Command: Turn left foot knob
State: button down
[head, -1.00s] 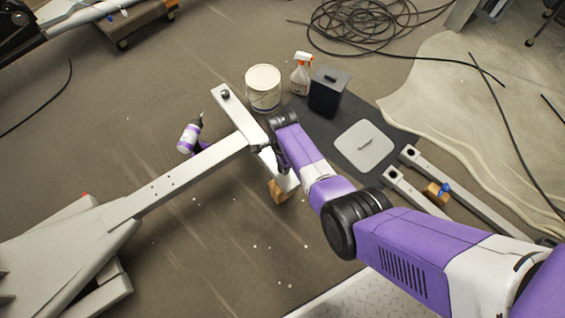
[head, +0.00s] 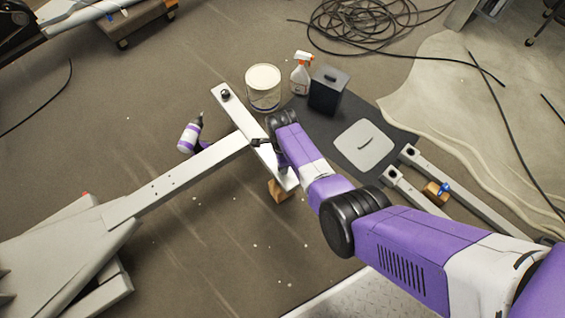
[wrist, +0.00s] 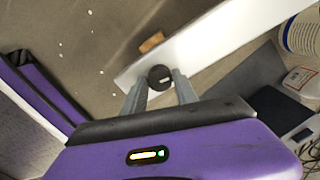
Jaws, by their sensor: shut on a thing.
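A black round foot knob (wrist: 160,78) with a pale mark sits on the white foot bar (head: 240,114). In the wrist view, my gripper (wrist: 159,75) is shut on this knob, one grey finger on each side. In the head view, my gripper and wrist hide the knob near the bar's lower end. Another black knob (head: 225,95) stands at the bar's upper end, clear of my gripper. The bar crosses the end of a long pale beam (head: 185,176).
A wooden block (head: 280,191) lies under the bar's lower end. A white bucket (head: 263,90), spray bottle (head: 301,75) and black box (head: 328,92) stand behind. The floor in front is open.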

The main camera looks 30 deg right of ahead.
jog(key=c, duration=0.9)
grip_release()
jog(key=shift+c, duration=0.2)
notch_tip(320, 180, up, 8)
jog(key=p, duration=0.4)
jog(key=shift+f, duration=0.1)
